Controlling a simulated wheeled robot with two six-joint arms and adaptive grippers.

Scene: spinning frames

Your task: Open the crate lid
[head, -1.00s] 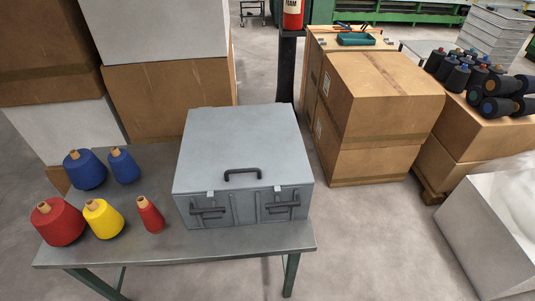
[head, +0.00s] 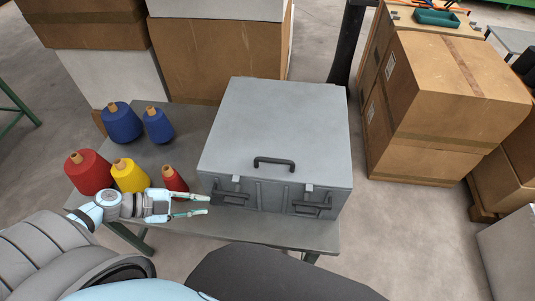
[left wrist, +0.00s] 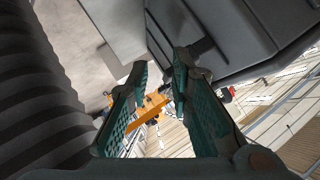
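The grey metal crate (head: 265,205) stands on the table in the head view, its flat lid (head: 275,118) closed. A dark handle (head: 273,161) sits at the lid's front edge. Two dark latch-like handles (head: 230,195) are on the front face. My left gripper (head: 206,204) is just left of the crate's front left corner, fingers spread and empty, pointing right. Whether it touches the crate cannot be told. In the left wrist view, the open fingers (left wrist: 158,80) show beside a dark grey panel that seems to be the crate. My right gripper is not in view.
Red (head: 88,172), yellow (head: 130,175) and blue (head: 122,122) thread cones stand left of the crate; a small red cone (head: 174,180) is close behind my left gripper. Cardboard boxes (head: 450,85) stand on the right and behind. A strip of table (head: 290,233) in front is bare.

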